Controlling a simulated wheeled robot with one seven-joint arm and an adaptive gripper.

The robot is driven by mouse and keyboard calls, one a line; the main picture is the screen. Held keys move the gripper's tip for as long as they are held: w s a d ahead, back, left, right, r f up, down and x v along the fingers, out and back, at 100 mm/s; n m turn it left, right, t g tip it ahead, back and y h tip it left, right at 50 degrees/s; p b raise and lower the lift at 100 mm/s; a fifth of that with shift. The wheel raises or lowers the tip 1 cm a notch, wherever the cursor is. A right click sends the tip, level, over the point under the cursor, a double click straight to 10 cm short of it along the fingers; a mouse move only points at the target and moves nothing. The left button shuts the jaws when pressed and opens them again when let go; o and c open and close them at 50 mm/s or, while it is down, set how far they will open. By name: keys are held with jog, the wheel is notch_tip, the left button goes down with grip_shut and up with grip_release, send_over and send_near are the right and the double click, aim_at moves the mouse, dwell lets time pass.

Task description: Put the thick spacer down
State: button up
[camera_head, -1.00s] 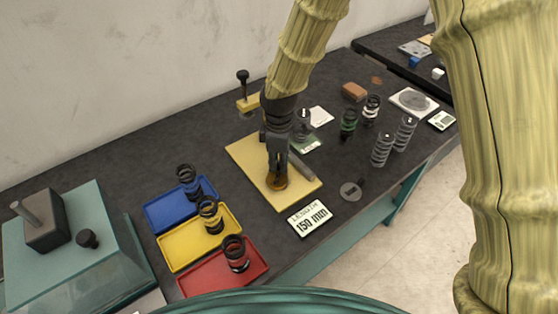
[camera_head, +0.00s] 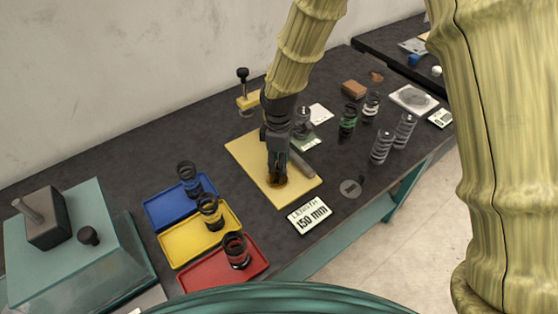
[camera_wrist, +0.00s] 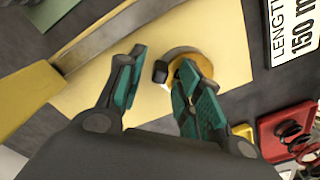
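My gripper (camera_wrist: 160,80) is open, with its two teal fingers well apart in the wrist view. A round brass-coloured spacer (camera_wrist: 202,62) with a grey rim sits at the right finger, which partly covers it. A small black and pale piece (camera_wrist: 160,72) shows between the fingers; I cannot tell what it is. The spacer appears to rest on the yellow board (camera_wrist: 225,25). In the head view my gripper (camera_head: 277,176) points down over the board's front part (camera_head: 300,192), with the brown spacer (camera_head: 278,182) at its tips. Whether a finger touches it is unclear.
A grey bar (camera_head: 301,164) lies on the board beside my gripper. A "LENGTH 150 mm" sign (camera_head: 309,214) is in front. Blue (camera_head: 160,209), yellow (camera_head: 180,255) and red (camera_head: 200,282) trays holding springs stand left. Several springs (camera_head: 382,147) stand right.

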notch_tip(320, 180, up, 12)
jog(key=b, duration=0.2)
dwell(0.4)
